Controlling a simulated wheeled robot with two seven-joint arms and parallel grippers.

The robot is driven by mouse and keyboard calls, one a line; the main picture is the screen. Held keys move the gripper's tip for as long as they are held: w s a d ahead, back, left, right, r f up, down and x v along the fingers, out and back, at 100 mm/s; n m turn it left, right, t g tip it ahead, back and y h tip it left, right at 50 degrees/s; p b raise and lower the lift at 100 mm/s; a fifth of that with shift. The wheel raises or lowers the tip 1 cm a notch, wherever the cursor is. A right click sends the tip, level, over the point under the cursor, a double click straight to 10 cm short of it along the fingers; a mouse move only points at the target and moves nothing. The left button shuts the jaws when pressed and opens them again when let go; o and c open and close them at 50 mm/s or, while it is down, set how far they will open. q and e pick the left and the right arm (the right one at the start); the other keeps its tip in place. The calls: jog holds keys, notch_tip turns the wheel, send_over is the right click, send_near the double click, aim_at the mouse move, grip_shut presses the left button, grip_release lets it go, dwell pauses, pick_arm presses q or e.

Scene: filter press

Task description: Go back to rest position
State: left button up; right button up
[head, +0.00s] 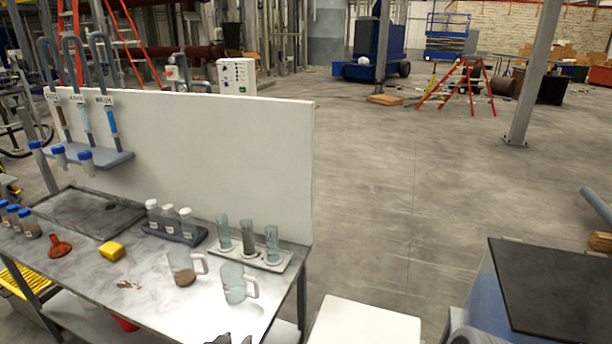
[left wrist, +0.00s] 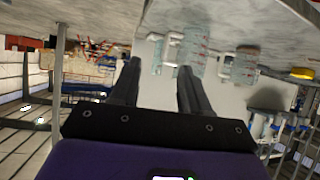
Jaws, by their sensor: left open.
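My left gripper (head: 231,340) barely shows at the bottom edge of the head view, as dark fingertips at the front edge of the bench (head: 150,300). In the left wrist view, my left gripper (left wrist: 160,78) has its two dark fingers apart with nothing between them. That view is upside down, with glass vessels (left wrist: 190,50) beyond the fingers. In the head view a jug with brown contents (head: 184,268) and a clear jug (head: 234,284) stand upright on the bench, just beyond the fingertips. My right gripper is not in view.
The bench also holds a rack of cylinders (head: 248,257), white-capped bottles (head: 169,219), a yellow sponge (head: 111,250) and a red funnel (head: 60,246). A white panel (head: 220,150) stands behind. A white surface (head: 365,323) and a dark-topped box (head: 560,285) lie right. Open floor lies beyond.

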pick_arm(q)
jog(key=s+d+f+n+g+b, duration=0.1)
jog(key=s+f+g, duration=0.2)
jog(key=f, duration=0.7)
jog(key=s+d+f+n+g+b, duration=0.1)
jog(key=s+f+g+b, duration=0.15)
jog(key=f, duration=0.75)
jog(key=s+d+f+n+g+h+b, duration=0.1)
jog(key=s+d+f+g, duration=0.1)
jog(key=s+f, duration=0.5)
jog(key=s+d+f+n+g+h+b, duration=0.1)
jog(key=s+d+f+g, duration=0.2)
jog(key=s+f, duration=0.4)
jog(key=shift+s+f, duration=0.15)
jog(key=shift+f, duration=0.3)
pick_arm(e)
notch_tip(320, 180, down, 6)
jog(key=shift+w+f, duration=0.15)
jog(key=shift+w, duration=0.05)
pick_arm(q)
jog(key=shift+g, duration=0.25)
